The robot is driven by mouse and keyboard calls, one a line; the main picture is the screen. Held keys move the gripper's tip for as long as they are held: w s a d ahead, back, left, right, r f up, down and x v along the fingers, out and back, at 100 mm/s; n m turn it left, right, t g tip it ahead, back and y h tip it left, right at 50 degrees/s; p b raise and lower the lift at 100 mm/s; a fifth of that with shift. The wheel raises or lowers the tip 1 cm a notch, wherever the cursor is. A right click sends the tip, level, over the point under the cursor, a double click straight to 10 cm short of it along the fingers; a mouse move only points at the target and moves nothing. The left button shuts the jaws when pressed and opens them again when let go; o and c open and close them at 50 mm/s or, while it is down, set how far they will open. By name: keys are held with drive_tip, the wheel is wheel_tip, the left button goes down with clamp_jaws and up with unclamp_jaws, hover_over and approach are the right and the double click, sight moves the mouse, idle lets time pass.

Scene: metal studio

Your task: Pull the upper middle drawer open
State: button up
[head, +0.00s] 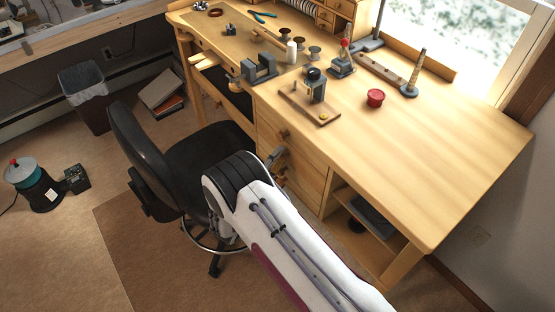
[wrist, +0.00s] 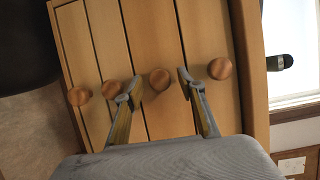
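The wooden drawer stack shows sideways in the wrist view, with the bench-top side to the right. The upper middle drawer (wrist: 158,45) looks flush with its neighbours. Its round wooden knob (wrist: 159,79) sits between the fingertips of my gripper (wrist: 158,88). The fingers are apart, with a gap visible on each side of the knob; whether they reach around it in depth is hard to tell. In the head view my gripper (head: 275,158) is at the drawer fronts (head: 300,172), partly hidden by my arm.
The top drawer's knob (wrist: 220,68) is just right of the right finger. A lower knob (wrist: 112,89) is close to the left finger. A black chair (head: 200,155) stands left of my arm. An open shelf (head: 365,220) is right of the drawers. Tools lie on the workbench (head: 440,140).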

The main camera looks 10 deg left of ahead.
drive_tip(key=shift+w, duration=0.1)
drive_tip(key=shift+c, duration=0.3)
clamp_jaws()
drive_tip(key=s+a, duration=1.6)
drive_tip(key=shift+s+a, duration=0.2)
drive_tip(key=shift+o, duration=0.3)
unclamp_jaws()
drive_tip(key=shift+s, duration=0.1)
